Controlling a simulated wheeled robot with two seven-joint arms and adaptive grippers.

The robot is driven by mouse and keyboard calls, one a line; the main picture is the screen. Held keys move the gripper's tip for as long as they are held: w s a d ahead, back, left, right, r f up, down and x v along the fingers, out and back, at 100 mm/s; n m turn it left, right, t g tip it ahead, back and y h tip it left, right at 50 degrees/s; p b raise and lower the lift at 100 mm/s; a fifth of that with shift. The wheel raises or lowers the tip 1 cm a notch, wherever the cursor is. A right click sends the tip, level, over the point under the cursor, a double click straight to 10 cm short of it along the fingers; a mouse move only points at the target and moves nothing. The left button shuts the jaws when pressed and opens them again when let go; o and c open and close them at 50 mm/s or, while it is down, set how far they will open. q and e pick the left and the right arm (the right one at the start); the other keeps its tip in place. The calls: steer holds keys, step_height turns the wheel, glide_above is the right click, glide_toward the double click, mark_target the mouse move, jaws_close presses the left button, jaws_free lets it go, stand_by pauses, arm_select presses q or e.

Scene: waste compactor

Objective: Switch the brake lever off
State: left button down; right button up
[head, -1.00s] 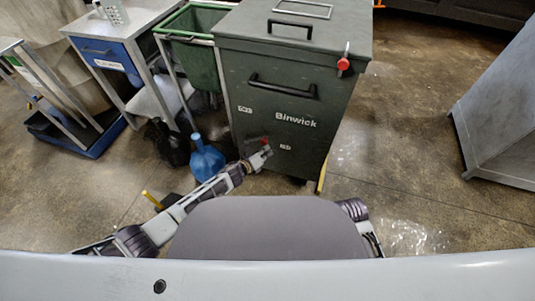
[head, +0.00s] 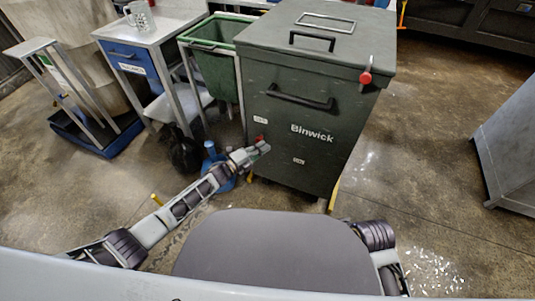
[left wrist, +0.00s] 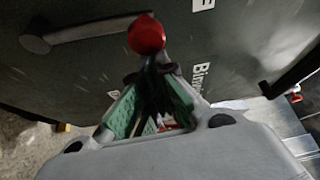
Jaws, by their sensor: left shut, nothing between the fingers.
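The brake lever seems to be the grey bar (left wrist: 90,32) with a red ball knob (left wrist: 146,36) on the dark green compactor (head: 310,105). The knob shows as a small red spot in the head view (head: 260,138), low on the left of the front. My left gripper (head: 265,147) is shut and empty at the knob. In the left wrist view its green-padded fingers (left wrist: 152,72) meet just short of the knob or touching it; I cannot tell which. They hide part of the lever's surroundings. My right gripper is out of view.
A second red knob (head: 366,77) sits on a lever at the compactor's upper right edge. A front handle (head: 300,98) is above my gripper. A green bin (head: 213,62), a blue-drawer cabinet (head: 150,60) and a blue bottle (head: 210,155) stand left. Floor to the right is open.

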arm_select(q)
steer(key=shift+w+a+r+n+t+b, duration=0.1)
steer(key=shift+w+a+n+t+b, duration=0.1)
steer(key=shift+a+n, duration=0.2)
steer(key=shift+w+a+r+n+t+b, duration=0.1)
steer(key=shift+a+n+t+b, duration=0.1)
steer(key=shift+a+n, duration=0.15)
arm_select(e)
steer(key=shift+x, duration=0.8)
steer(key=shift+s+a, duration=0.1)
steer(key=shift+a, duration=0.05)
